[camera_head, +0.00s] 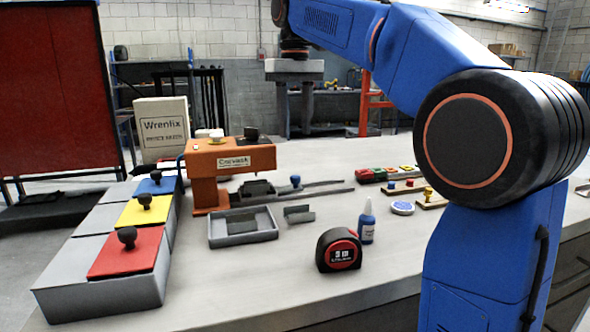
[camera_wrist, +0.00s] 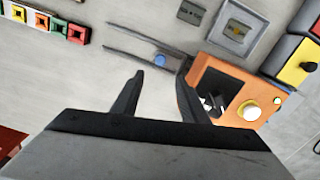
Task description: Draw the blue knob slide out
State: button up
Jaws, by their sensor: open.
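The slide's blue knob (camera_head: 295,181) stands on a dark flat rail (camera_head: 325,186) to the right of the orange press-like machine (camera_head: 205,165). In the wrist view the blue knob (camera_wrist: 160,58) shows between two dark rails (camera_wrist: 130,32), beside the orange machine (camera_wrist: 225,85). My gripper (camera_head: 295,112) hangs above the bench, behind the machine in the picture, with its fingers pointing down. In the wrist view my gripper (camera_wrist: 162,68) is open and empty. The knob appears in the gap between the fingertips, but the fingers look well above it and not touching.
Grey boxes with red (camera_head: 128,252), yellow (camera_head: 145,210) and blue lids line the left. A grey tray (camera_head: 243,239), tape measure (camera_head: 338,250), glue bottle (camera_head: 367,222) and round tin (camera_head: 402,208) stand in front. Coloured blocks (camera_head: 385,173) lie right.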

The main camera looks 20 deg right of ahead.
aim_at(295, 176)
notch_tip(295, 176, down, 12)
jog(key=shift+r, duration=0.1)
dwell(0.4)
